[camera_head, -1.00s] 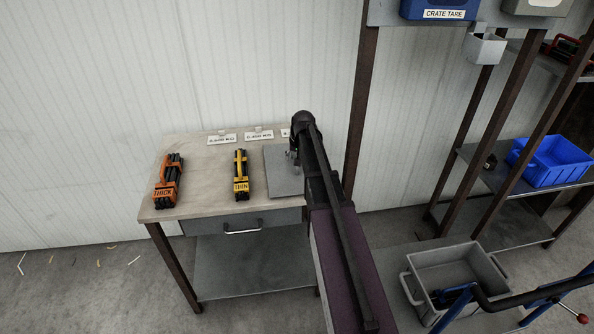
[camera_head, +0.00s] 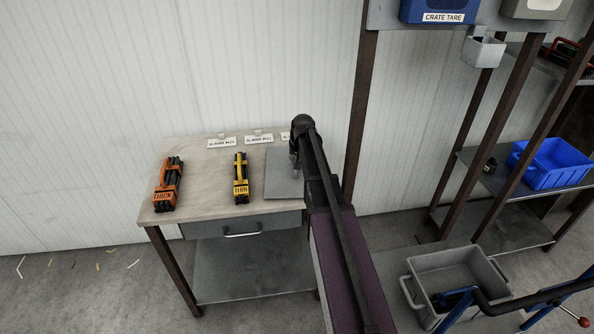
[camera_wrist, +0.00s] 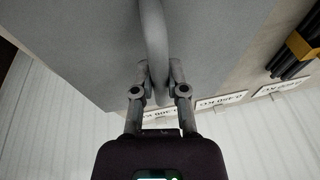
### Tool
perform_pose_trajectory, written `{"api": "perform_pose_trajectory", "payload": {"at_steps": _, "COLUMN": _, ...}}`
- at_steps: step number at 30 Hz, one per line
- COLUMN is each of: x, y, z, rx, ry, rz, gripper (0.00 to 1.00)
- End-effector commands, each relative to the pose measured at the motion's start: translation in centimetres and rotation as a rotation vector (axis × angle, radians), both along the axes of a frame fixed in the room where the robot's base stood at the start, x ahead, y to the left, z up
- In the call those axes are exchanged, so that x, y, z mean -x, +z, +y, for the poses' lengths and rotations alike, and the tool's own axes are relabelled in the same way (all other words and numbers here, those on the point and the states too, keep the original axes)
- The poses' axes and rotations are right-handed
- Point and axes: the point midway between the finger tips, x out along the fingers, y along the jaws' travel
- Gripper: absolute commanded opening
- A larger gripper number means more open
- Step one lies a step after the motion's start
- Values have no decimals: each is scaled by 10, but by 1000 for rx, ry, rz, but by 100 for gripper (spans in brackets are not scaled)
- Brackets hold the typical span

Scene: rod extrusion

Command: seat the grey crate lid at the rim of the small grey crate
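The grey crate lid (camera_head: 283,187) is a flat grey panel lying on the right end of the wooden worktable. My gripper (camera_head: 294,172) is over it, and my arm hides the lid's right side. In the wrist view, the lid (camera_wrist: 85,45) fills the upper left, with a grey bar handle (camera_wrist: 152,25) across it. My gripper (camera_wrist: 159,66) has one finger on each side of this handle, close against it. A grey open crate (camera_head: 425,263) with side handles stands at the lower right, apart from the lid; its rim is open.
An orange THICK bundle (camera_head: 168,184) and a yellow THIN bundle (camera_head: 240,178) lie left of the lid on the worktable (camera_head: 205,185). White label cards stand at its back. A blue crate (camera_head: 550,163) sits on the right shelf.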

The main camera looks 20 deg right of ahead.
Motion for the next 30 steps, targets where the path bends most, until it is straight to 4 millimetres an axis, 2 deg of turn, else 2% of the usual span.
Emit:
{"api": "perform_pose_trajectory", "payload": {"at_steps": 17, "x": 0, "y": 5, "z": 0, "rx": 0, "ry": 0, "rz": 1, "gripper": 0}}
{"api": "perform_pose_trajectory", "payload": {"at_steps": 30, "x": 0, "y": 36, "z": 0, "rx": 0, "ry": 0, "rz": 1, "gripper": 0}}
